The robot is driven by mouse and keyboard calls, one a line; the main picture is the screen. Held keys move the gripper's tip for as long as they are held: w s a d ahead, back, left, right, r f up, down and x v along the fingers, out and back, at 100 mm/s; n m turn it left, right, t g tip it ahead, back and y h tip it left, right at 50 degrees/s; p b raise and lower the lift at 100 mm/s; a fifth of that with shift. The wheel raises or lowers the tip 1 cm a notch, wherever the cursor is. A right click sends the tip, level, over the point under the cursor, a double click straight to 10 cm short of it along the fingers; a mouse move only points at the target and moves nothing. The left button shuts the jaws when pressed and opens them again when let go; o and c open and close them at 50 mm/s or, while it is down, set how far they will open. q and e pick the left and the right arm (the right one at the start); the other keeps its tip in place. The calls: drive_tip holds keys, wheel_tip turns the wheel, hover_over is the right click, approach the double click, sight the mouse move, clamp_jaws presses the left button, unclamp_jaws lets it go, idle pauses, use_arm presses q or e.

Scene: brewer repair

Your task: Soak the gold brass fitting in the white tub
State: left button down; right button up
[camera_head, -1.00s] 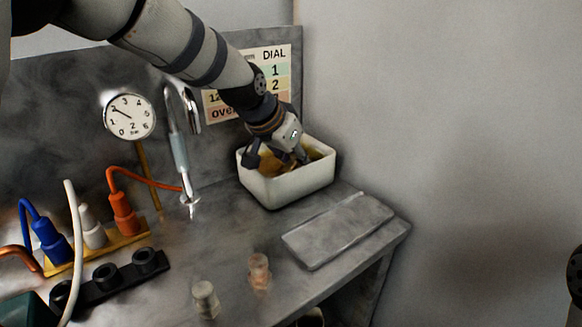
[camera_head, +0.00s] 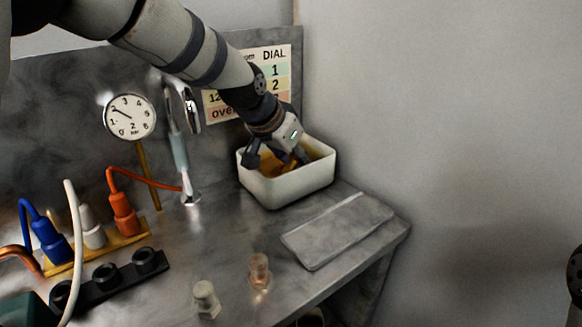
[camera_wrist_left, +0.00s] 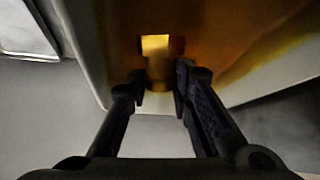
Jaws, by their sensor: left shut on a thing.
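The white tub (camera_head: 290,187) stands at the back right of the bench and holds amber-brown liquid (camera_head: 318,156). My left gripper (camera_head: 285,163) reaches down into the tub. In the left wrist view its two dark fingers (camera_wrist_left: 160,84) are shut on the gold brass fitting (camera_wrist_left: 157,66), which shows as a bright gold block between and beyond the fingertips, against the amber liquid. In the head view the fitting is hidden by the gripper and the tub. I cannot tell how deep it sits in the liquid. My right gripper is not in view.
A silver fitting (camera_head: 206,299) and a copper-coloured one (camera_head: 259,271) stand near the bench's front. A steam wand (camera_head: 181,155), a gauge (camera_head: 129,116) and coloured plugs (camera_head: 123,213) are to the left.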

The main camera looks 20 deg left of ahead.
use_arm(q)
wheel_tip(320, 180, up, 4)
drive_tip(key=shift+r+p, duration=0.2)
drive_tip(key=shift+p, duration=0.3)
wheel_tip(320, 180, up, 4)
drive_tip(key=shift+r+p, duration=0.15)
drive_tip(key=shift+p, duration=0.2)
drive_tip(key=shift+r, duration=0.6)
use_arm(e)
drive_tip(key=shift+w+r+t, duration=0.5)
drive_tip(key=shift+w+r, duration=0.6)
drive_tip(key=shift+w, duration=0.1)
use_arm(q)
drive_tip(key=shift+r, duration=2)
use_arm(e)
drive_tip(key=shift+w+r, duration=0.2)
